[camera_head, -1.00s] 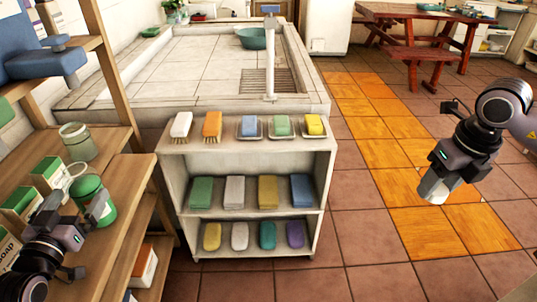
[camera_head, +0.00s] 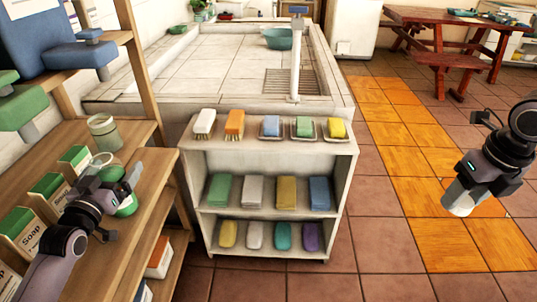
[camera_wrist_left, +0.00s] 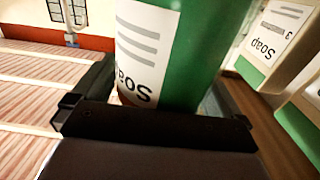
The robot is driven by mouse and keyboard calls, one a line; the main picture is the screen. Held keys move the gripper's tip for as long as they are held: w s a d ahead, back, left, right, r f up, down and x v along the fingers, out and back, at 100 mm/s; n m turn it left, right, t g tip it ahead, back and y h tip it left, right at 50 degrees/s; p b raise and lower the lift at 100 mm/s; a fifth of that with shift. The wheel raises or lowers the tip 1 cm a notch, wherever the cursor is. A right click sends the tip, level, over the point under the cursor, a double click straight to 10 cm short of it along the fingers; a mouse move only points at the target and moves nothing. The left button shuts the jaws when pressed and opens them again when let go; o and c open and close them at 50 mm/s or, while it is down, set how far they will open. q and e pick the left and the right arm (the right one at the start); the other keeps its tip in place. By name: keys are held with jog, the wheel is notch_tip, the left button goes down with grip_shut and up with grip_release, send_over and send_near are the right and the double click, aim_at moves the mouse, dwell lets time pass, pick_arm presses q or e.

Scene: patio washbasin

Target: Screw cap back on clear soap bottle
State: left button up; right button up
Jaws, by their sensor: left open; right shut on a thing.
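My left gripper (camera_head: 122,186) is open at a green soap container (camera_head: 126,207) on the wooden shelf at left. In the left wrist view the container (camera_wrist_left: 195,60), with a white soap label, stands between the open fingers. My right gripper (camera_head: 466,184) is shut on a pale, translucent, cup-like piece (camera_head: 459,200), held over the floor at right. I cannot tell whether this is the clear bottle or its cap. A clear jar (camera_head: 104,133) with a pale rim stands farther back on the shelf.
Green-and-white soap boxes (camera_head: 47,190) line the shelf left of my left gripper. A white rack (camera_head: 270,172) of brushes, soaps and sponges stands in the middle, before the tiled basin (camera_head: 200,65). Open floor (camera_head: 385,215) lies right of the rack.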

pick_arm(q)
jog(key=c, duration=1.4)
jog(key=shift+r, duration=0.15)
jog(key=shift+c, duration=0.5)
pick_arm(e)
jog(key=shift+r+p, duration=0.45)
pick_arm(q)
notch_tip(320, 180, up, 10)
